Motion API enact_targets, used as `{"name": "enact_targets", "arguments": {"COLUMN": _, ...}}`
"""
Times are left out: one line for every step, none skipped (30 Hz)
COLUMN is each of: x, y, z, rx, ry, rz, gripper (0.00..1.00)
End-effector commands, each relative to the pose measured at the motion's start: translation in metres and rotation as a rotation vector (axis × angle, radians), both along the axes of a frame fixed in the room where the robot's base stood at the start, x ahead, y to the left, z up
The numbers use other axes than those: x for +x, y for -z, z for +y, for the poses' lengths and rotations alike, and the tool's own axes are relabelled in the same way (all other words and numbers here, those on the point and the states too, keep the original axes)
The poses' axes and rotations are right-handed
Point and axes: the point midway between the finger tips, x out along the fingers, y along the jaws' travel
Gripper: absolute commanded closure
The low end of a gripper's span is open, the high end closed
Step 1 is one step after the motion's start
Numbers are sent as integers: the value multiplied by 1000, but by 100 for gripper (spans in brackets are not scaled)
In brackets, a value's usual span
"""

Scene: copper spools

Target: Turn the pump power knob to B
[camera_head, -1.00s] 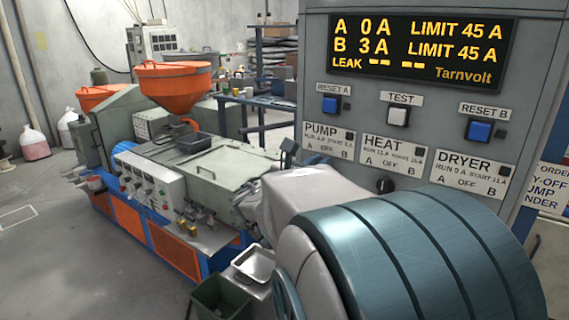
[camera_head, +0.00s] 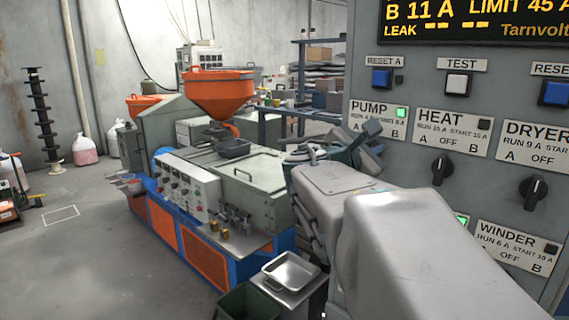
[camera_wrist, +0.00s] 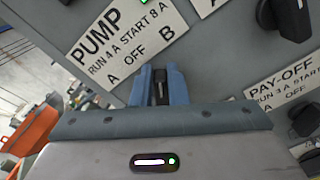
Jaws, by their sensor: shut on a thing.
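The pump plate (camera_head: 378,120) is on the grey panel, with a green lamp (camera_head: 401,112) lit at its upper right corner. In the wrist view the pump plate (camera_wrist: 125,42) shows tilted, with A, OFF and B along its lower edge. The dark pump knob (camera_wrist: 160,92) sits below it, between the two blue fingers of my gripper (camera_wrist: 161,84). My gripper is shut on the knob, whose visible ridge lines up roughly with B. In the head view my gripper (camera_head: 366,139) is against the panel below the plate, and the knob is hidden.
The heat knob (camera_head: 442,168) and dryer knob (camera_head: 534,192) are to the right, with the winder plate (camera_head: 512,248) below. A pay-off plate (camera_wrist: 285,92) shows in the wrist view. The display (camera_head: 470,22) reads B 11 A. The orange-hoppered machine (camera_head: 220,95) stands left.

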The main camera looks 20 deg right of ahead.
Motion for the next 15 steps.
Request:
{"name": "enact_targets", "arguments": {"x": -1, "y": 8, "z": 0, "rx": 13, "ry": 1, "rz": -30, "gripper": 100}}
{"name": "enact_targets", "arguments": {"x": -2, "y": 8, "z": -1, "rx": 19, "ry": 1, "rz": -47, "gripper": 100}}
{"name": "enact_targets", "arguments": {"x": -2, "y": 8, "z": -1, "rx": 28, "ry": 1, "rz": -67, "gripper": 100}}
{"name": "enact_targets", "arguments": {"x": -2, "y": 8, "z": -1, "rx": 35, "ry": 1, "rz": -82, "gripper": 100}}
{"name": "enact_targets", "arguments": {"x": -2, "y": 8, "z": -1, "rx": 41, "ry": 1, "rz": -97, "gripper": 100}}
{"name": "enact_targets", "arguments": {"x": -2, "y": 8, "z": -1, "rx": 48, "ry": 0, "rz": -113, "gripper": 100}}
{"name": "enact_targets", "arguments": {"x": -3, "y": 7, "z": -1, "rx": 53, "ry": 0, "rz": -123, "gripper": 100}}
{"name": "enact_targets", "arguments": {"x": -3, "y": 7, "z": -1, "rx": 57, "ry": 0, "rz": -133, "gripper": 100}}
{"name": "enact_targets", "arguments": {"x": -3, "y": 7, "z": -1, "rx": 62, "ry": 0, "rz": -145, "gripper": 100}}
{"name": "enact_targets", "arguments": {"x": -3, "y": 7, "z": -1, "rx": 67, "ry": 0, "rz": -153, "gripper": 100}}
{"name": "enact_targets", "arguments": {"x": -3, "y": 7, "z": -1, "rx": 70, "ry": 0, "rz": -161, "gripper": 100}}
{"name": "enact_targets", "arguments": {"x": -3, "y": 6, "z": -2, "rx": 73, "ry": 0, "rz": -169, "gripper": 100}}
{"name": "enact_targets", "arguments": {"x": -3, "y": 6, "z": -2, "rx": 75, "ry": 0, "rz": -174, "gripper": 100}}
{"name": "enact_targets", "arguments": {"x": -3, "y": 6, "z": -2, "rx": 77, "ry": 0, "rz": -178, "gripper": 100}}
{"name": "enact_targets", "arguments": {"x": -4, "y": 6, "z": -2, "rx": 78, "ry": 0, "rz": -182, "gripper": 100}}
